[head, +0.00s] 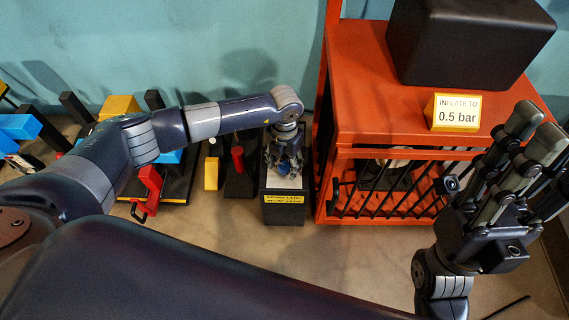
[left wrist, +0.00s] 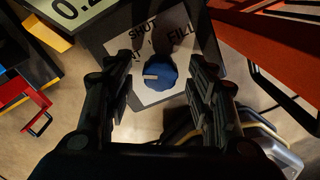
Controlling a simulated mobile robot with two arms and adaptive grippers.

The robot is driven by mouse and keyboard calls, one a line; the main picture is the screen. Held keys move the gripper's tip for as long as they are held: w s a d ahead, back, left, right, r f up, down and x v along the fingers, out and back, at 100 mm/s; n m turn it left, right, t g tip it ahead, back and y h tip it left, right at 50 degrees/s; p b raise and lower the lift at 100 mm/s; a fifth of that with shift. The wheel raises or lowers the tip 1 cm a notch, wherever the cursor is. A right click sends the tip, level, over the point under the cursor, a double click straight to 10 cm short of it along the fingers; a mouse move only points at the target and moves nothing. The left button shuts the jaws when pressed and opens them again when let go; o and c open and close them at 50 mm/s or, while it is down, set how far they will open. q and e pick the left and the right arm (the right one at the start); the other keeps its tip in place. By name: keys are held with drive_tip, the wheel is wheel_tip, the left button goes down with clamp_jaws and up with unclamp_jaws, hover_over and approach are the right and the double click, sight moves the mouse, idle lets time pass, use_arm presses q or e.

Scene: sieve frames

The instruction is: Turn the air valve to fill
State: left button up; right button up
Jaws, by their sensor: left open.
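The air valve is a round blue knob (left wrist: 160,87) with a pale pointer mark, on a white plate (left wrist: 190,45) lettered SHUT and FILL. The mark points left in the left wrist view. In the head view the knob (head: 284,168) is partly covered by my left gripper (head: 283,157), which points down over the dark valve box (head: 283,214). My left gripper (left wrist: 160,88) is open, one finger on each side of the knob. I cannot tell whether either finger touches it. My right gripper (head: 535,130) is raised at the right, away from the valve.
An orange cart (head: 350,95) with a barred front stands close right of the valve box. It carries a black block (head: 470,40) and a yellow sign (head: 455,111) reading INFLATE TO 0.5 bar. Red, yellow and blue fixtures (head: 150,182) stand to the left.

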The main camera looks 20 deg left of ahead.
use_arm(q)
drive_tip(key=shift+f, duration=0.1)
drive_tip(key=shift+c, duration=0.6)
drive_tip(key=c, duration=0.9)
drive_tip(key=shift+c, duration=0.2)
